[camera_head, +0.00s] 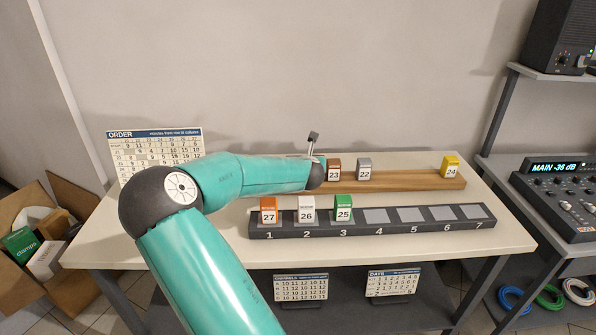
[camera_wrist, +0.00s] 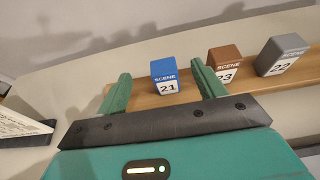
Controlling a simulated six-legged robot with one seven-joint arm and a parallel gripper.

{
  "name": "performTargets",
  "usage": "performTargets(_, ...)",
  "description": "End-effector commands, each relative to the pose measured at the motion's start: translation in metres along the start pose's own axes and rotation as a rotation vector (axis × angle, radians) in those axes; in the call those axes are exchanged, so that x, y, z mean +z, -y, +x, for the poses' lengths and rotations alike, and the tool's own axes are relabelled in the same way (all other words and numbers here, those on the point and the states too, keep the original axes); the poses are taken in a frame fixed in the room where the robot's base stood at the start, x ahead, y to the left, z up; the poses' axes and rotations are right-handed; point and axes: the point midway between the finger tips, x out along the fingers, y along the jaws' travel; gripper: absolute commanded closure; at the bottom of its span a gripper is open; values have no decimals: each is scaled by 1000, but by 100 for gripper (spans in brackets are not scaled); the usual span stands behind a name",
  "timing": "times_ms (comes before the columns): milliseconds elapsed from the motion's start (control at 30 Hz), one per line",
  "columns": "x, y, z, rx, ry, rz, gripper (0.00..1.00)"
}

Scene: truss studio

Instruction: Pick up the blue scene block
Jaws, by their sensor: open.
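The blue scene block (camera_wrist: 164,74), labelled 21, stands on the wooden shelf strip in the wrist view. My gripper (camera_wrist: 160,86) is open, with one green finger to the left of the blue block and the other to its right. The block appears between or just beyond the fingertips, and I see no finger closed on it. In the head view my arm hides the blue block, and the gripper's fingers do not show there.
On the wooden strip (camera_head: 405,181) stand a brown block 23 (camera_head: 334,174), close by the right finger, a grey block 22 (camera_head: 364,174) and a yellow block 24 (camera_head: 451,171). The numbered rack (camera_head: 400,230) in front holds orange, white and green blocks; slots 4 to 7 are empty.

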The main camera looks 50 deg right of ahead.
Motion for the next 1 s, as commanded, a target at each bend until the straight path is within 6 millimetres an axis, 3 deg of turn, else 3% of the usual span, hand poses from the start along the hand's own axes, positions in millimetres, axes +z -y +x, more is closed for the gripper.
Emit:
performTargets(267,-51,1,21,-2,-3,-2,31)
performTargets(567,-46,-2,50,2,0,-2,31)
performTargets(800,-46,-4,89,4,0,-3,31)
performTargets(1000,-46,-4,97,3,0,-2,31)
